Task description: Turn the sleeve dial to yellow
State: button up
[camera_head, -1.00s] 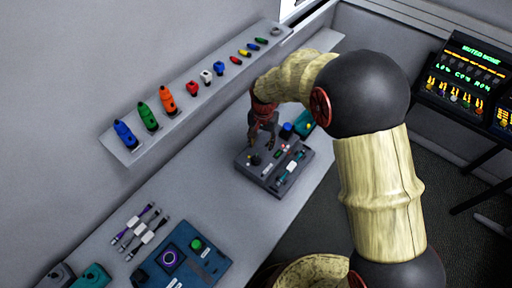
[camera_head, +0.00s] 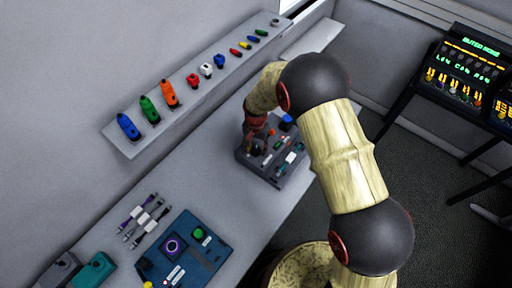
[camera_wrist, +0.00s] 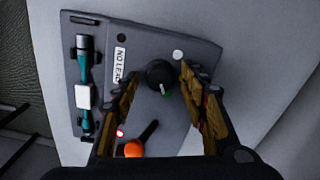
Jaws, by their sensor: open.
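The sleeve dial (camera_wrist: 160,75) is a round black knob with a green mark on its lower edge, on a grey panel box (camera_wrist: 215,55). In the wrist view my gripper (camera_wrist: 157,80) is open, with one finger to each side of the knob; I cannot tell whether either finger touches it. In the head view my gripper (camera_head: 254,145) is low over the left part of the box (camera_head: 265,175) and hides the knob. No yellow mark shows on the dial.
The box also bears a lit red lamp (camera_wrist: 120,132), an orange-tipped lever (camera_wrist: 133,148), a "NO LEAD" label (camera_wrist: 119,65) and a teal cable part (camera_wrist: 84,60). A blue panel (camera_head: 205,255) and cables (camera_head: 143,220) lie nearer. A shelf (camera_head: 115,140) holds several coloured connectors.

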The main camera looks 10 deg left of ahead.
jog(key=c, duration=1.1)
grip_shut()
